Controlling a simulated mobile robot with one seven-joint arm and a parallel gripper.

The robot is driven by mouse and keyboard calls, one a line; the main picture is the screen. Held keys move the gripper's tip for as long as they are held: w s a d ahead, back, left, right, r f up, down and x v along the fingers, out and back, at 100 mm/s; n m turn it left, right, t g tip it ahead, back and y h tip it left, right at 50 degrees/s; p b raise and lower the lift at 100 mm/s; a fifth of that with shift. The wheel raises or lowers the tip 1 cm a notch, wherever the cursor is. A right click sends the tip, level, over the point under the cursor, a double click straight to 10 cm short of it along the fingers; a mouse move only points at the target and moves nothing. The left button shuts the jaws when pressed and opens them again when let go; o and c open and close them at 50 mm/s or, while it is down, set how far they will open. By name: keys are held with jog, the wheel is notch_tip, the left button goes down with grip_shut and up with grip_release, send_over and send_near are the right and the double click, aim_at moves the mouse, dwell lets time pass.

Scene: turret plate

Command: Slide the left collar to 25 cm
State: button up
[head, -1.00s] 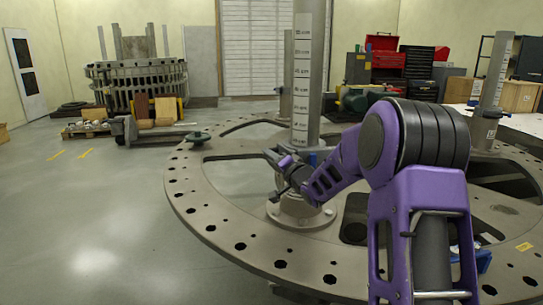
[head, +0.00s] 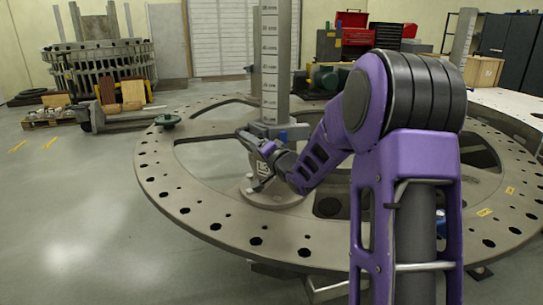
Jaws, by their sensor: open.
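A tall grey post (head: 270,60) with a printed scale stands on a flanged foot on the round turret plate (head: 160,170). A grey collar (head: 262,130) sits around the low part of this post, with a blue part (head: 284,137) on its near side. My gripper (head: 249,160) is open in front of the post, at or just below the collar's height. One finger reaches up and left, the other down. The fingers look empty. I cannot tell whether they touch the collar or post. The gripper hides part of the post, and the scale reading is too small to read.
A second post (head: 463,38) stands at the right, partly behind my arm. Red tool chests (head: 352,27) and a slatted ring (head: 105,65) stand behind.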

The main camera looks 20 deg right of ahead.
jog(key=v, duration=1.2)
jog(key=shift+p, duration=0.35)
jog(key=shift+w, duration=0.1)
